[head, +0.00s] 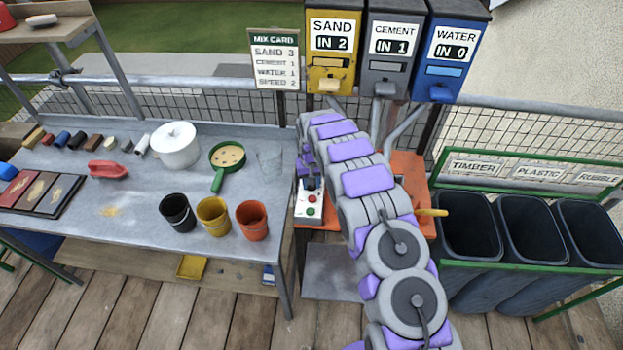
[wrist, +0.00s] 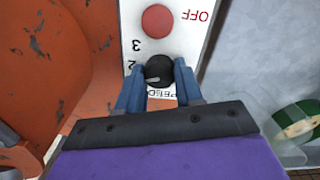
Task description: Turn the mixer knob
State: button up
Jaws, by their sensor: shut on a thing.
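The black mixer knob (wrist: 158,70) shows in the wrist view on a white control panel (wrist: 134,20). My gripper (wrist: 158,82) has its two blue fingers shut on the knob, one on each side. The digits 2 and 3 are printed left of the knob, and part of the word SPEED shows below it. A red button (wrist: 157,19) sits above, beside the word OFF.
A mix card (head: 275,60) reads sand 3, cement 1, water 1, speed 2. Sand (head: 333,45), cement (head: 392,45) and water (head: 455,50) dispensers stand behind, reading 2, 1 and 0. A bench (head: 130,215) with buckets is left; bins (head: 530,225) stand right.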

jog(key=n, duration=0.1)
jog(key=n+p, duration=0.1)
jog(key=n, duration=0.1)
jog(key=shift+w+r+p, duration=0.15)
jog(key=shift+r+p, duration=0.05)
jog(key=shift+p, duration=0.1)
jog(key=shift+a+n+p, duration=0.1)
jog(key=shift+n+p, duration=0.45)
jog(key=shift+n, duration=0.65)
jog(key=shift+f, duration=0.1)
jog(key=o, duration=1)
jog(key=shift+f, duration=0.1)
jog(key=shift+o, duration=0.2)
notch_tip(320, 180, up, 17)
jog(key=p, duration=0.1)
jog(key=shift+r, duration=0.2)
